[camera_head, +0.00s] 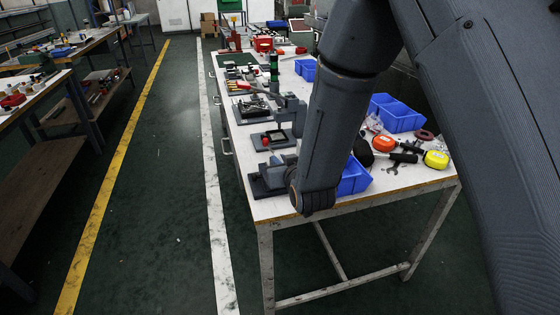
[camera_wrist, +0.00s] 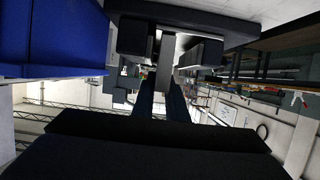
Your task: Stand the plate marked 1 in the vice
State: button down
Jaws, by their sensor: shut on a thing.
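In the wrist view my gripper (camera_wrist: 168,48) has its two dark fingers on either side of a narrow grey plate (camera_wrist: 166,66), seen nearly edge-on. It is shut on this plate; no mark on it can be read. In the head view my arm hides the gripper and the plate. A grey-blue vice-like device on a black base (camera_head: 272,178) stands at the table's near left corner, partly behind my arm. Whether the plate touches it cannot be told. In the wrist view dark blue-grey parts (camera_wrist: 176,103) show beyond the plate, too dark to identify.
Blue bins (camera_head: 398,115) stand on the white workbench (camera_head: 410,180), and one blue bin (camera_wrist: 50,40) is close by in the wrist view. An orange tape measure (camera_head: 384,143), a yellow one (camera_head: 436,159) and loose tools lie at right. The floor (camera_head: 165,190) at left is clear.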

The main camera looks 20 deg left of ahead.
jog(key=shift+f, duration=0.1)
jog(key=c, duration=1.8)
grip_release()
jog(key=shift+o, duration=0.2)
jog(key=shift+s+d+r, duration=0.1)
jog(key=shift+s+r, duration=0.05)
jog(key=shift+r, duration=0.05)
jog(key=b+v, duration=0.1)
jog(key=v, duration=1)
jog(key=shift+s+d, duration=0.2)
jog(key=shift+d, duration=0.05)
